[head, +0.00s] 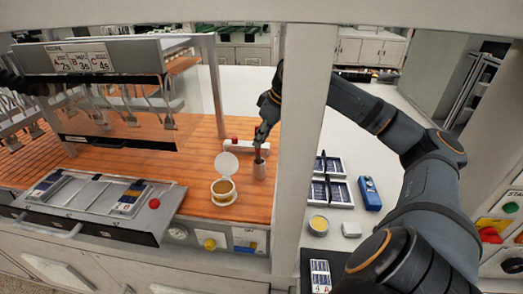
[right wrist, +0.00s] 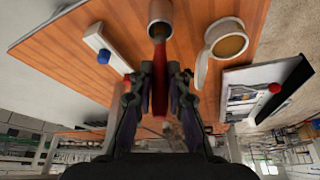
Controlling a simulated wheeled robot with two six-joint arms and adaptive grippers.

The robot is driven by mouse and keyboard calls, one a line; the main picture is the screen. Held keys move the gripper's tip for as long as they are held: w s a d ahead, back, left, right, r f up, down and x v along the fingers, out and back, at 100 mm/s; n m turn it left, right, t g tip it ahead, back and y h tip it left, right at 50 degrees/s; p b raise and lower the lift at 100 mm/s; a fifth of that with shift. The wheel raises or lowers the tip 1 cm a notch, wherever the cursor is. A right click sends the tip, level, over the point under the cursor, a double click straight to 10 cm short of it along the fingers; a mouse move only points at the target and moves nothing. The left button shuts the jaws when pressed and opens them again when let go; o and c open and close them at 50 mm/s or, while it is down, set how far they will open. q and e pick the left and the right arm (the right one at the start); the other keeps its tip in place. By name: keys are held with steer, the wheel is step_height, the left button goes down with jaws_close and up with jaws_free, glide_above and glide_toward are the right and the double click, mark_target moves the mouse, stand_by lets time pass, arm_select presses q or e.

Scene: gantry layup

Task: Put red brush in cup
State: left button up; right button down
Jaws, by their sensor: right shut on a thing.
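My right gripper (head: 262,133) is shut on the red brush (right wrist: 160,90), which hangs bristles-down between the fingers. The gripper also shows in the right wrist view (right wrist: 158,85). The small metallic cup (head: 259,169) stands upright on the orange slatted bench, just below the gripper. In the right wrist view the cup (right wrist: 160,11) is at the top centre, and the brush tip is at its mouth. I cannot tell how deep the tip reaches. My left gripper is not clearly seen.
An open-lidded pot (head: 223,191) with amber contents stands left of the cup. A pale upright post (head: 303,140) stands close on the right. A tray panel (head: 100,203) with a red button is at front left.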

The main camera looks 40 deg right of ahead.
steer(key=shift+f, duration=0.15)
step_height(320, 180, down, 4)
steer(key=b, duration=0.3)
steer(key=c, duration=1.3)
jaws_free()
steer(key=shift+r, duration=0.2)
steer(key=v, duration=0.7)
steer(key=shift+r, duration=0.35)
